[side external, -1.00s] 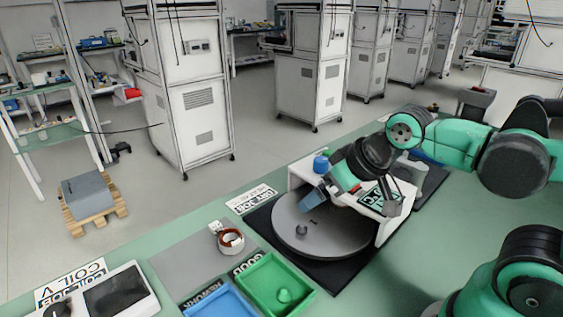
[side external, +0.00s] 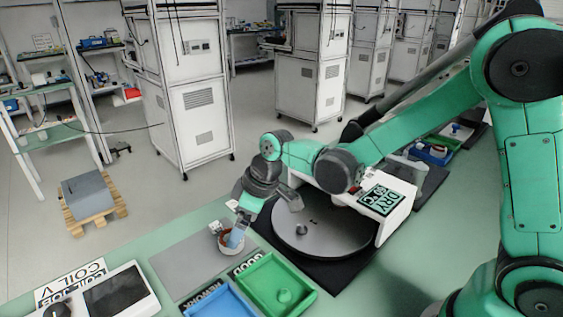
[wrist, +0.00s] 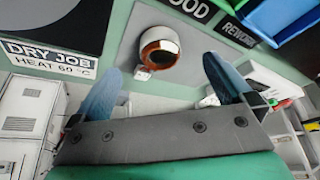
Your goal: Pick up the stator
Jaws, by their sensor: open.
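The stator (side external: 224,246) is a short ring with copper-coloured windings and a pale rim. It rests on the grey mat beside the trays, partly hidden by my gripper in the side view. My gripper (side external: 237,236) points down at it, with a blue finger overlapping the stator there. In the wrist view the stator (wrist: 146,48) lies at upper centre, and its dark hole shows. My gripper (wrist: 161,64) has its two blue fingers wide apart, with nothing held between them. The stator appears between and just beyond the fingertips; I cannot tell the exact height gap.
The green tray (side external: 309,291) and the blue tray (side external: 205,304) stand in front of the mat. A round grey plate (side external: 325,240) with a white housing (side external: 396,212) is to the right. A small white cube (wrist: 141,74) is close to the stator.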

